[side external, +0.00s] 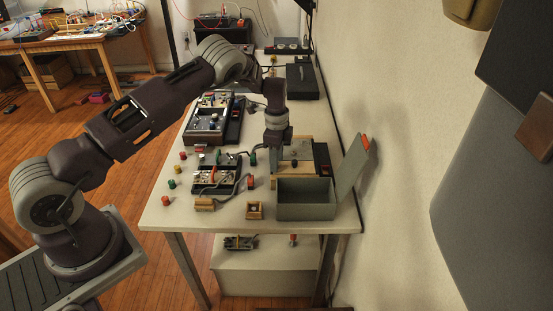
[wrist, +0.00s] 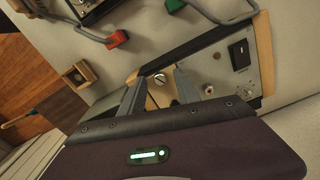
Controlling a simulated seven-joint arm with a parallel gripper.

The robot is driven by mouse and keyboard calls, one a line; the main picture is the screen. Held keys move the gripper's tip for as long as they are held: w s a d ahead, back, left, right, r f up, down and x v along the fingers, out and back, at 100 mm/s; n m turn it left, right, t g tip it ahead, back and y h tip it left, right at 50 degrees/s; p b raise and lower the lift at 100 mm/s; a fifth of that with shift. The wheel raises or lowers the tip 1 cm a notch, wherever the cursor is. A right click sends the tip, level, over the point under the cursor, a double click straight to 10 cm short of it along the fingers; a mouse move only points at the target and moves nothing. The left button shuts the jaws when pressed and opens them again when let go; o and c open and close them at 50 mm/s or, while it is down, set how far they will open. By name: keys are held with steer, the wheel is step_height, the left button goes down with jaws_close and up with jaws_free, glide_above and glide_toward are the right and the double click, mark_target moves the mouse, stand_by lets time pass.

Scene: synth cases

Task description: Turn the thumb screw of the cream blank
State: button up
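In the side external view my gripper (side external: 276,146) points down over the wood-sided case (side external: 300,143). Whether the fingers touch the screw cannot be told. The lower part of the panel is hidden behind my gripper.
A grey box (side external: 305,205) with its lid (side external: 352,166) raised stands in front of the case. A small wooden box (side external: 255,210) sits left of it. Modules with cables (side external: 217,180) and several coloured plugs lie to the left. The wall (side external: 400,150) is close on the right.

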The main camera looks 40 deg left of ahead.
jaws_close()
